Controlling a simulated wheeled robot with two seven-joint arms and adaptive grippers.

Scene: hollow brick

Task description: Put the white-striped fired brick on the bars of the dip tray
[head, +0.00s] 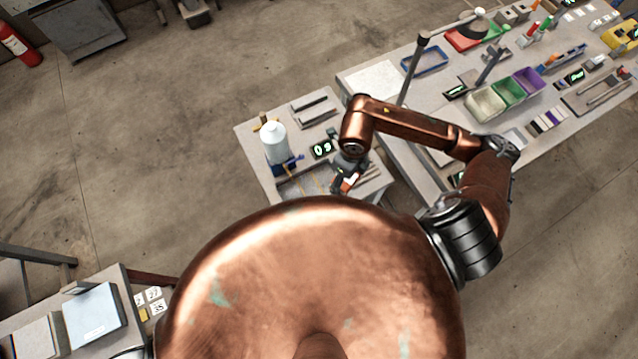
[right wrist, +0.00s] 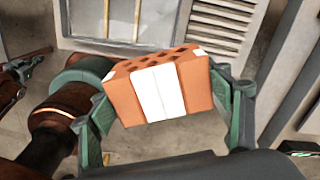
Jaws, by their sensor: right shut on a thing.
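My right gripper (right wrist: 165,108) is shut on the white-striped fired brick (right wrist: 153,92), an orange-red block with holes in its top and a broad white band down its front. The fingers grip it at its two ends. In the head view the right gripper (head: 347,183) is small and partly hidden by its own arm, at the right edge of the dip tray (head: 284,196). The tray, with pale yellow bars, also shows beyond the brick in the right wrist view (right wrist: 66,32). The brick looks apart from the bars. My left gripper is not seen.
A white bottle (head: 274,145) stands behind the tray, beside a small display (head: 322,149). A slatted grey piece (right wrist: 222,22) lies right of the tray in the right wrist view. A longer bench with green and purple bins (head: 507,88) stands at the right.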

